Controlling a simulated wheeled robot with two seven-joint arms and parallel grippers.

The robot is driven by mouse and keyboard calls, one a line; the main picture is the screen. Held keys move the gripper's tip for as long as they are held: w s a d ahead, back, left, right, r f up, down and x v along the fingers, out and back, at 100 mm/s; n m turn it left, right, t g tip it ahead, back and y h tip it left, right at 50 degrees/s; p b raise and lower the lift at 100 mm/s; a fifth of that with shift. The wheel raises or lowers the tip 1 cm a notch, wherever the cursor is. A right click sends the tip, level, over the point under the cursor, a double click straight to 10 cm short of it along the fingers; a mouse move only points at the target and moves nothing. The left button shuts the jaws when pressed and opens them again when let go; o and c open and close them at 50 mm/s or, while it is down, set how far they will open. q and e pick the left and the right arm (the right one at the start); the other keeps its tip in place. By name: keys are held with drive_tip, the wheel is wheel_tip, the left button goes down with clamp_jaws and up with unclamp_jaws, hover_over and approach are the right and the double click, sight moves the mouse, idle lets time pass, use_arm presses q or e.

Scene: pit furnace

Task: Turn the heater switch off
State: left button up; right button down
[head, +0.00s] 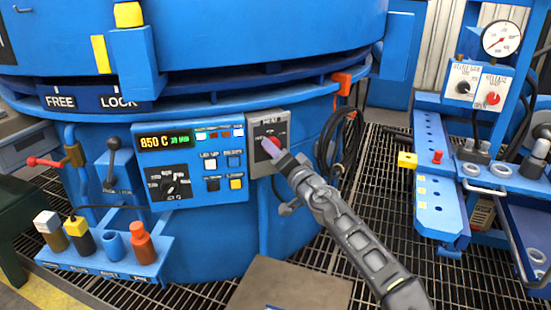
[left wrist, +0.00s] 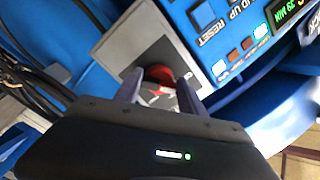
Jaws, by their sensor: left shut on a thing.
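The heater switch (head: 280,140) is a red rotary knob on a grey plate (head: 256,124) labelled HEAT, right of the blue control panel (head: 190,160). My left gripper (head: 271,149) is at the plate, with its fingers on the knob and partly covering it in the head view. In the left wrist view, the red knob (left wrist: 160,74) lies between the two fingers of my left gripper (left wrist: 160,88), which is shut on it. Part of the knob and its markings are hidden, so I cannot read its setting. My right gripper is not in view.
The panel display (head: 166,142) reads 850 C. Black cables (head: 347,140) hang right of the switch. A blue shelf (head: 100,255) with several coloured items juts out at lower left. A blue stand (head: 437,180) with a gauge (head: 501,38) is at right, across open grating.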

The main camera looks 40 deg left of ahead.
use_arm(q)
drive_tip(key=shift+f+n+b, duration=0.15)
drive_tip(key=shift+n+b, duration=0.35)
drive_tip(key=shift+n, duration=0.8)
drive_tip(key=o, duration=1.4)
drive_tip(key=shift+c, duration=0.2)
drive_tip(key=p+v, duration=0.2)
drive_tip(key=v, duration=0.5)
drive_tip(key=shift+s+d, duration=0.2)
drive_tip(key=shift+d, duration=0.15)
